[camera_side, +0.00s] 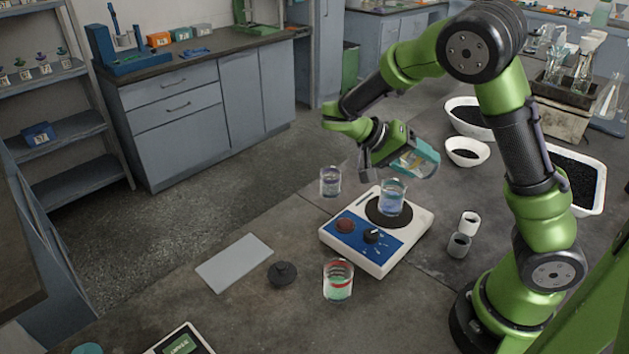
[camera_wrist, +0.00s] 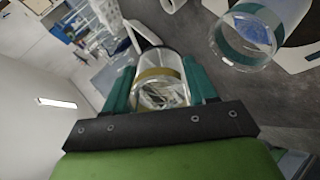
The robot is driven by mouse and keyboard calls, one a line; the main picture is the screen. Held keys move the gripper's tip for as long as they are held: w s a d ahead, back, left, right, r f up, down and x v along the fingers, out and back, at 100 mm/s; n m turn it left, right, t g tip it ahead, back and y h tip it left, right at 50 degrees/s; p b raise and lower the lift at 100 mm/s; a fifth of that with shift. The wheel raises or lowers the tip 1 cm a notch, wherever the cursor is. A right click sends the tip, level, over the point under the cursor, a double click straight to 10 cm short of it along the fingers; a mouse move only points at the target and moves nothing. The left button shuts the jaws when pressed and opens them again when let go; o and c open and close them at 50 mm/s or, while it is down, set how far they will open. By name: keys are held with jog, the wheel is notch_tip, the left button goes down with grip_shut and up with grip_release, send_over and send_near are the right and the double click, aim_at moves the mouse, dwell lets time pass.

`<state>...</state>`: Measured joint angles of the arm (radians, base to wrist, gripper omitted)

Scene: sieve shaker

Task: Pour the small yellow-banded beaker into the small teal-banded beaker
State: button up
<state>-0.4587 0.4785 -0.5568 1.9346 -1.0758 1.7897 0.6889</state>
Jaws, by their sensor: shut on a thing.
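The small yellow-banded beaker (camera_wrist: 160,82) is clear glass and sits between the teal fingers of my gripper (camera_wrist: 162,88) in the wrist view. In the side view my gripper (camera_side: 416,160) is shut on it, above and slightly right of the device, and the fingers hide much of it. The held beaker looks tilted; its contents are hard to make out. The small teal-banded beaker (camera_side: 393,198) stands upright on the dark round plate of the white-and-blue device (camera_side: 350,232), with bluish contents. It also shows in the wrist view (camera_wrist: 247,48), apart from the held beaker.
A beaker with a dull band (camera_side: 330,182) stands behind the device, and a red-banded beaker (camera_side: 338,283) with green contents in front. A black knobbed lid (camera_side: 283,275) and grey plate (camera_side: 234,262) lie left. Small cups (camera_side: 459,245) and white bowls (camera_side: 466,152) stand right.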

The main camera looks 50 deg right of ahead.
aim_at(430, 168)
jog(key=shift+d+r+t+y, duration=0.1)
jog(key=shift+r+t+y, duration=0.1)
jog(key=shift+t+y, duration=0.25)
jog(key=shift+s+f+t+y, duration=0.1)
jog(key=shift+f+t+y, duration=0.15)
jog(key=shift+t+y, duration=0.15)
jog(key=shift+s+d+r+t+y, duration=0.15)
jog(key=shift+r+t+y, duration=0.25)
jog(key=shift+t+y, duration=0.25)
jog(key=s+d+f+t+y, duration=0.1)
jog(key=d+f+t+y+p, duration=0.1)
jog(key=shift+s+f, duration=0.3)
jog(key=shift+s, duration=0.05)
jog(key=f, duration=0.1)
jog(key=f+t+y, duration=0.1)
jog(key=f, duration=0.1)
jog(key=s+d+f+y, duration=0.1)
jog(key=f, duration=0.1)
jog(key=shift+d+f+t+p, duration=0.1)
jog(key=shift+f+t+p, duration=0.1)
jog(key=shift+t+p, duration=0.2)
jog(key=shift+s+d+f+t+y, duration=0.1)
jog(key=shift+s+d+t+y, duration=0.25)
jog(key=shift+t+y, duration=0.3)
